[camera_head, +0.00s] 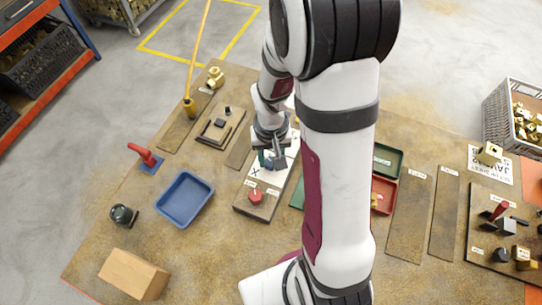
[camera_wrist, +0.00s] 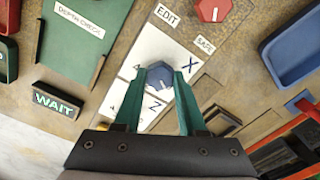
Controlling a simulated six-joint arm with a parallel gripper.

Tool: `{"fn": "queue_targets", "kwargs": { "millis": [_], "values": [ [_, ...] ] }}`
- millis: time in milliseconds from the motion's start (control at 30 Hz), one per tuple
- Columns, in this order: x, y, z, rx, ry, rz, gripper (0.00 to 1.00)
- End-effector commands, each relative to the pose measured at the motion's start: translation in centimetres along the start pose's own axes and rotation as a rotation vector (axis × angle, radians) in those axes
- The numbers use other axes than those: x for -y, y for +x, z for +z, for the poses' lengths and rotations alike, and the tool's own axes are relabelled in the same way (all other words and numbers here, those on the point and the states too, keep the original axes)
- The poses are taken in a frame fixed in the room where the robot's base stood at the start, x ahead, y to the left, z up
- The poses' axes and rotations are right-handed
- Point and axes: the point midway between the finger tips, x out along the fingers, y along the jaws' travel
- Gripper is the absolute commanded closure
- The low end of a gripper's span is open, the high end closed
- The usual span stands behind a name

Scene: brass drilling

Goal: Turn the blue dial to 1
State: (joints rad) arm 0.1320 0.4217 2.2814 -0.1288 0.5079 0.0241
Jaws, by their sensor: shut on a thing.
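The blue dial (camera_wrist: 159,75) sits on a white plate (camera_wrist: 157,45) marked with letters, X to its right and Z below it in the wrist view. My gripper (camera_wrist: 160,76) is shut on the dial, with one green finger on each side. A short white mark shows on the dial's face; its exact direction is hard to tell. In the head view my gripper (camera_head: 271,162) is over the panel and hides most of the dial. A red dial (camera_wrist: 213,9) with a white mark is near the EDIT and SAFE labels; it also shows in the head view (camera_head: 256,196).
A blue tray (camera_head: 184,199), a wooden block (camera_head: 134,275) and a red lever (camera_head: 145,155) stand left of the panel. A green tray (camera_head: 387,160) and a red tray (camera_head: 384,191) lie to the right, partly behind my arm. A WAIT sign (camera_wrist: 60,100) stands at the wrist view's left.

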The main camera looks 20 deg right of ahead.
Motion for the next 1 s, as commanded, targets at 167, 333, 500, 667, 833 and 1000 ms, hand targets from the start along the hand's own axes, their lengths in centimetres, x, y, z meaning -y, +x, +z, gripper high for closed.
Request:
{"fn": "queue_targets", "kwargs": {
  "millis": [167,333,500,667,833,1000],
  "values": [
    [0.01,-0.04,-0.02,0.000,0.085,0.000,1.00],
    [0.00,-0.04,-0.02,0.000,0.203,0.000,1.00],
    [0.00,-0.05,-0.02,0.000,0.316,0.000,1.00],
    [-0.01,-0.05,-0.02,-0.001,0.404,0.000,1.00],
    [-0.01,-0.06,-0.02,-0.001,0.465,0.000,1.00],
    [-0.01,-0.06,-0.03,-0.001,0.495,0.000,1.00]
  ]
}}
